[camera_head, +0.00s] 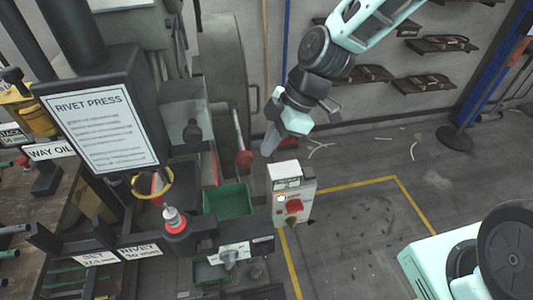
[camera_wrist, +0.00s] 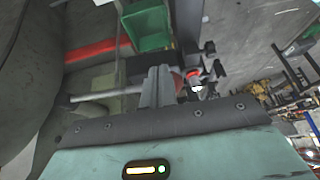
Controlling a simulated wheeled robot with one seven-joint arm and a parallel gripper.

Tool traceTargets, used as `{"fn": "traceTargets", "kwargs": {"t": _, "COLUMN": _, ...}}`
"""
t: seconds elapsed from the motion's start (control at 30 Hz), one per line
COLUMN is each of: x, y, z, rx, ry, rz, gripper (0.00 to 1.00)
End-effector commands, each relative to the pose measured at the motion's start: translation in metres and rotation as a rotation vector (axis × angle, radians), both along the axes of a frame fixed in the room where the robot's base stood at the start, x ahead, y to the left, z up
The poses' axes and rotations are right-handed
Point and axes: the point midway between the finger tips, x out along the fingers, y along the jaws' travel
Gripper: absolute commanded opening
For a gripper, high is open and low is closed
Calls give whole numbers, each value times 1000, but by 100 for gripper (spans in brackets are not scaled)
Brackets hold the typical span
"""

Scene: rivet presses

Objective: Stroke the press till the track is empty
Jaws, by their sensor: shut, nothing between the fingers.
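The rivet press with its "RIVET PRESS" sign (camera_head: 100,120) stands at the left in the head view. Below its head is a red-collared tool part (camera_head: 174,220) at the end of a dark rail labelled "RIVET 30 mm" (camera_head: 140,251). I cannot tell whether rivets lie in the track. A lever with a red knob (camera_head: 244,158) stands right of the press. My gripper (camera_head: 268,150) is just right of the knob, apart from it as far as I can see, shut and empty. Its closed fingers (camera_wrist: 158,78) point forward in the wrist view.
A green bin (camera_head: 228,202) sits below the lever; it also shows in the wrist view (camera_wrist: 148,26). A white control box (camera_head: 292,190) with a red knob stands below my gripper. Racks (camera_head: 440,44) hang on the back wall.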

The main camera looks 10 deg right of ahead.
Motion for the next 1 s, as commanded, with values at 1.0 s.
{"fn": "traceTargets", "kwargs": {"t": 1.0, "x": -1, "y": -31, "z": 60, "rx": 0, "ry": -2, "rz": -1, "gripper": 0}}
